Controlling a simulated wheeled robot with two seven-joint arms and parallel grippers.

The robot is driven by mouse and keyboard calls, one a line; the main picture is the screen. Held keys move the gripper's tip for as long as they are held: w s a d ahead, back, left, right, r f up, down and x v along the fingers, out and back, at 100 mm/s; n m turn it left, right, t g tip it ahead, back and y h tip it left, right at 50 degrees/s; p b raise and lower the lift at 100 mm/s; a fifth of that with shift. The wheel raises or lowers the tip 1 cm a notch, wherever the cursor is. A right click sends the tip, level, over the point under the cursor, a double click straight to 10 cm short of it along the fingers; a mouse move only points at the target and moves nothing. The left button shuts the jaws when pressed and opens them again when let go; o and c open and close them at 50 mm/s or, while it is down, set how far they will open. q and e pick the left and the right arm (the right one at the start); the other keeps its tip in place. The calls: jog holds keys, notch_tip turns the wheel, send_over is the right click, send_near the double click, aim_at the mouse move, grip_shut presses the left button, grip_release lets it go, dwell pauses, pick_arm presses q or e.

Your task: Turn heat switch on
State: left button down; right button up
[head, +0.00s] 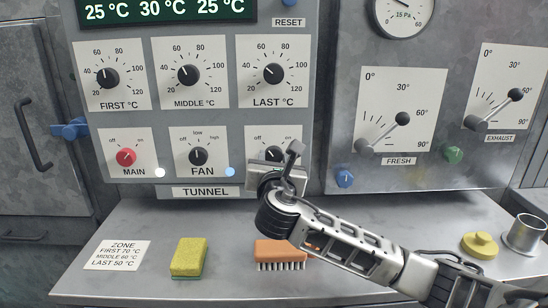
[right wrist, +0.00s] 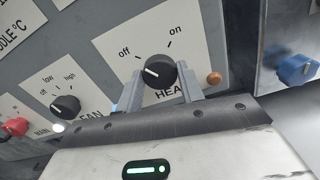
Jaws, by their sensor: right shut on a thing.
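The heat switch (right wrist: 158,72) is a black round knob on a white plate marked "off" and "on", with "HEAT" partly hidden below it. Its white pointer mark is turned to the left, on the "off" side. In the head view the knob (head: 274,152) is partly covered by my right gripper (head: 279,162). In the right wrist view the two grey fingers of my right gripper (right wrist: 160,84) stand on either side of the knob, shut on it. A small brownish-orange lamp (right wrist: 213,78) sits right of the plate. My left gripper is not in view.
The fan knob (head: 198,156) and red main knob (head: 126,156) are to the left. The blue knob (head: 345,177) is to the right.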

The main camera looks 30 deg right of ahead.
jog(key=shift+m+p, duration=0.35)
jog(key=shift+m, duration=0.55)
jog(key=m, duration=0.2)
jog(key=shift+m+p, duration=0.35)
jog(key=shift+m, duration=0.05)
jog(key=m, duration=0.4)
jog(key=shift+f+m+p, duration=0.1)
jog(key=shift+m+p, duration=0.2)
jog(key=m, duration=0.5)
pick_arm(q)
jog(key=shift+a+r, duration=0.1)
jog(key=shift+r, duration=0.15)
pick_arm(e)
jog(key=shift+m, duration=0.8)
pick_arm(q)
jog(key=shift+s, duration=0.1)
pick_arm(e)
jog(key=o, duration=0.8)
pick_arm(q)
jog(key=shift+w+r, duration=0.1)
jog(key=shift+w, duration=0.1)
pick_arm(e)
jog(key=shift+o, duration=1)
